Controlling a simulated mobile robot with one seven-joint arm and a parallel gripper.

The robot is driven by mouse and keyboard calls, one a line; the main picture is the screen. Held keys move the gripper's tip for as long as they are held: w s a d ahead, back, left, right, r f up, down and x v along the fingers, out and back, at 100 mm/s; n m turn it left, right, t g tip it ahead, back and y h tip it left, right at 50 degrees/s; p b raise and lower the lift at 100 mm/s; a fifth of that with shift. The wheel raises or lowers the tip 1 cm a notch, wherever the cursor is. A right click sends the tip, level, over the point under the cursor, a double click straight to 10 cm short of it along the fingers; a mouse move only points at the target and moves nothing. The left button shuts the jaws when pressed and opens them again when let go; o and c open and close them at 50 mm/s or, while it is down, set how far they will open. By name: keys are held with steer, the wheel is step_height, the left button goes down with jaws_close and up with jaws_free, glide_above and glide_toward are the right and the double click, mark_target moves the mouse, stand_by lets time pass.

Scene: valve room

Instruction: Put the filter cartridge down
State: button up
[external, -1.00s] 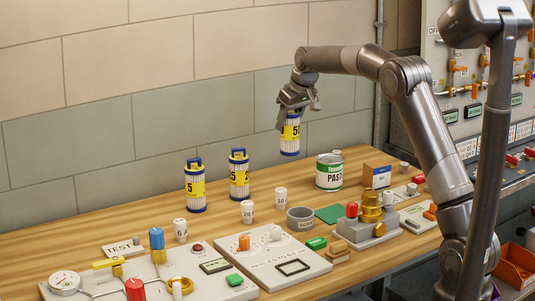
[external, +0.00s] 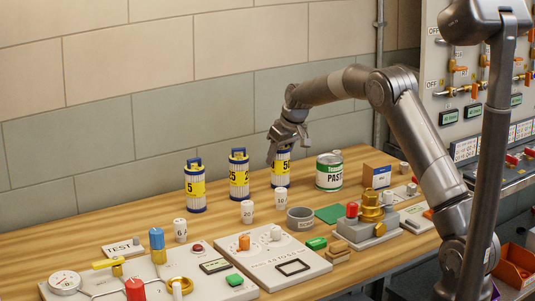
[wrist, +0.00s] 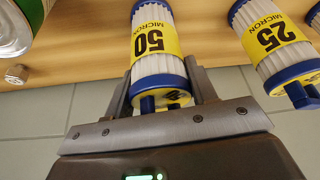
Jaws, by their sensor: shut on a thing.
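The filter cartridge marked 50 (external: 281,169), white and pleated with a yellow label and blue ends, is upright between the 25 cartridge and the paste can. Its bottom is at the wooden bench top; I cannot tell for sure whether it touches. My gripper (external: 287,137) is shut on its blue top, which the fingers partly hide. In the wrist view the 50 cartridge (wrist: 158,60) sits between my fingers (wrist: 160,95), its blue handle toward me.
Cartridges marked 25 (external: 239,175) and 5 (external: 195,187) stand to the left. The paste can (external: 329,172) stands close on the right. Small white weights (external: 247,212), a grey ring dish (external: 300,218) and panels occupy the front. The tiled wall (external: 150,120) is behind.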

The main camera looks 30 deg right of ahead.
steer(key=o, duration=1)
steer(key=shift+o, duration=0.2)
steer(key=s+r, duration=1.6)
steer(key=r, duration=0.2)
steer(key=s+r+m, duration=0.1)
steer(key=s+r, duration=0.2)
steer(key=s, duration=1)
steer(key=s+f, duration=0.3)
steer(key=s, duration=0.8)
steer(key=s+f+m+t+h, duration=0.1)
steer(key=s+f, duration=0.3)
steer(key=s, duration=0.8)
steer(key=shift+f, duration=0.3)
